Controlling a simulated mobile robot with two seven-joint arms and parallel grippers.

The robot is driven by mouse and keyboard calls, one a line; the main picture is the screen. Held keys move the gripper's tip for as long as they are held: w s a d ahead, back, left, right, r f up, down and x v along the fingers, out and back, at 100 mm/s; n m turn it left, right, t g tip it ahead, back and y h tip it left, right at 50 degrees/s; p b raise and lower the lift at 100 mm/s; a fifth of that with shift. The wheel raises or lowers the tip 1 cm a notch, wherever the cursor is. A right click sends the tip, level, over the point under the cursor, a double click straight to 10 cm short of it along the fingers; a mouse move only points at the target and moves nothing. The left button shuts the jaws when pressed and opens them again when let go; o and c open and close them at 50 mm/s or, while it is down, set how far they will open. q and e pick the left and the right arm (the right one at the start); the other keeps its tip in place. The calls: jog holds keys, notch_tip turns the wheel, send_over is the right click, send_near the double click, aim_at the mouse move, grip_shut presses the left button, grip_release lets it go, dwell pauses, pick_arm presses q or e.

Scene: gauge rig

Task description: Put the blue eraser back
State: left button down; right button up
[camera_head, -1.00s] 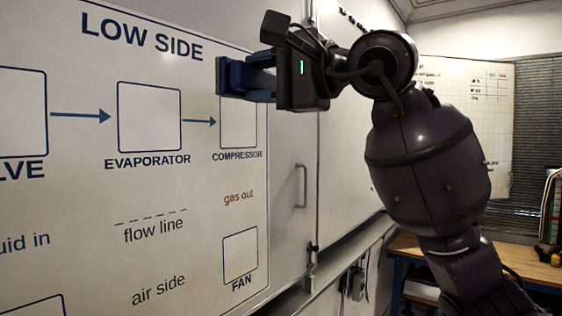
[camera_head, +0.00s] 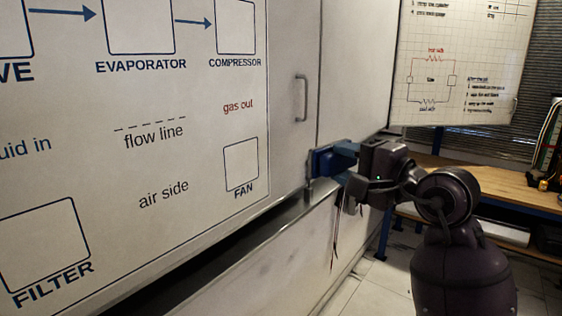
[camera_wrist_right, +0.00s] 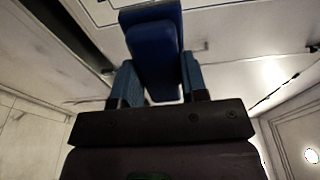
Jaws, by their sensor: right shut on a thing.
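The blue eraser (camera_head: 323,162) is held at the tips of my right gripper (camera_head: 342,158), near the right end of the ledge under the whiteboard. In the right wrist view the eraser (camera_wrist_right: 153,55) sits between the two blue fingers of my right gripper (camera_wrist_right: 156,82), which are shut on it. In the head view the eraser is close to the ledge and the lower board edge; I cannot tell whether it touches them. My left gripper is not in view.
The whiteboard (camera_head: 190,150) with printed boxes and labels fills the left. A ledge (camera_head: 255,232) runs along its lower edge. A door handle (camera_head: 300,98) stands out from the panel above the eraser. A wooden bench (camera_head: 500,180) stands at the right.

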jog(key=s+d+f+m+h, duration=0.1)
jog(key=s+d+f, duration=0.1)
jog(key=f, duration=0.7)
jog(key=s+d+f+t+h, duration=0.1)
jog(key=s+d+f, duration=0.2)
jog(key=f, duration=0.5)
jog(key=s+d+f+m+t+h, duration=0.1)
jog(key=s+d+f, duration=0.1)
jog(key=d+f, duration=0.3)
notch_tip(320, 180, down, 5)
jog(key=shift+s+r+m+b, duration=0.15)
jog(key=shift+s+m+b, duration=0.15)
jog(key=shift+s+b, duration=0.1)
jog(key=shift+w, duration=0.25)
